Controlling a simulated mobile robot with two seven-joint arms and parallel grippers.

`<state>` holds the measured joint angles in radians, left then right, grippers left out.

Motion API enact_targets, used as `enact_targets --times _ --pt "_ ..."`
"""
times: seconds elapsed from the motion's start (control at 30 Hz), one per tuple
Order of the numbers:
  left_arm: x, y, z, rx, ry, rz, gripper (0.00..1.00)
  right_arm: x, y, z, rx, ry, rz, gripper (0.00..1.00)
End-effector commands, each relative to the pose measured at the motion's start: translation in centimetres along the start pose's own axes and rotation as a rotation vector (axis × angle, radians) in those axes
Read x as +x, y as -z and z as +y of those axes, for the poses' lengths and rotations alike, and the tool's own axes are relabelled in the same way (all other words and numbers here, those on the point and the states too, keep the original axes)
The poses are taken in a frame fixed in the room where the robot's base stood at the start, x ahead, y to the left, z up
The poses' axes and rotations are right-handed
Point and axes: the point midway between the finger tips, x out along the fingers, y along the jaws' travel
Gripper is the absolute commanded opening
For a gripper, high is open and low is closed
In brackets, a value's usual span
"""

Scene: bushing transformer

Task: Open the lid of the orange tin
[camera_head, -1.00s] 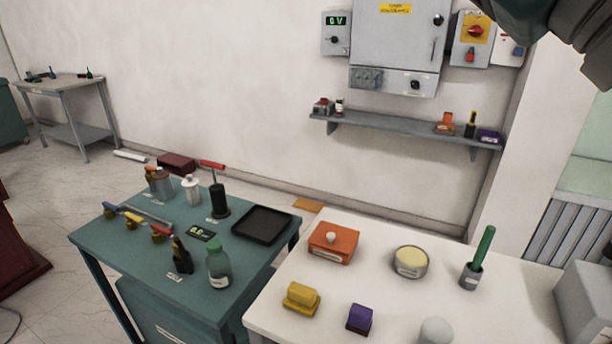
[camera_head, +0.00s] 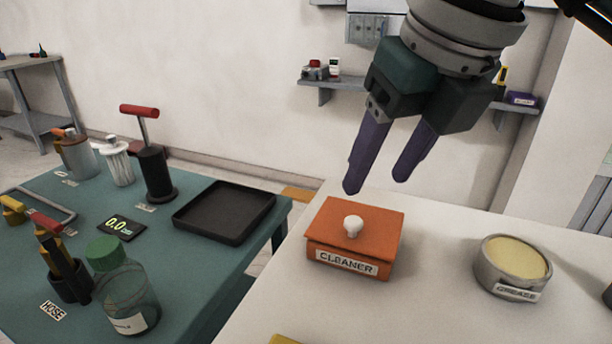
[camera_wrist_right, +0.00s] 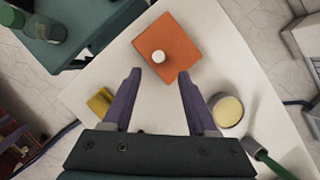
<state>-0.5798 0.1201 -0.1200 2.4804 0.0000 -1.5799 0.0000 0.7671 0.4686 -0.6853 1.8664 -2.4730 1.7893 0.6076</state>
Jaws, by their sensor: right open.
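The orange tin (camera_head: 352,238) stands on the white table, labelled CLEANER on its front. Its flat orange lid is on, with a round white knob (camera_head: 353,226) in the middle.
A round grease tin (camera_head: 511,267) stands right of the orange tin on the white table (camera_head: 425,310). The green table at left holds a black tray (camera_head: 225,211), a bottle (camera_head: 124,290) and several tools. A yellow block (camera_wrist_right: 100,102) lies near the left finger in the wrist view.

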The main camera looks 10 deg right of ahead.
Motion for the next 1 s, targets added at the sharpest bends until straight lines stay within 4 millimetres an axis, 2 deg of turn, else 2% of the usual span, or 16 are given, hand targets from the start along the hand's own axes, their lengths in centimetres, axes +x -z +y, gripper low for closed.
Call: enact_targets --times 0.2,0.4,0.53,0.8,1.0 --pt "0.0 -0.1 0.0 0.000 0.000 -0.004 0.50 4.3 0.1 0.1 0.002 -0.005 0.004 0.58" --pt "0.1 -0.2 0.0 0.000 0.000 -0.003 0.50 7.1 0.0 0.2 0.000 -0.005 0.001 0.58" --pt "0.1 -0.2 0.0 0.000 0.000 -0.003 0.50 7.9 0.0 0.2 -0.001 -0.005 0.000 0.58" --pt "0.1 -0.1 0.0 0.000 0.000 -0.002 0.50 8.0 0.0 0.2 -0.002 -0.006 -0.002 0.57" --pt "0.1 -0.1 0.0 0.000 0.000 -0.001 0.50 8.0 0.0 0.2 -0.001 -0.006 -0.002 0.35"
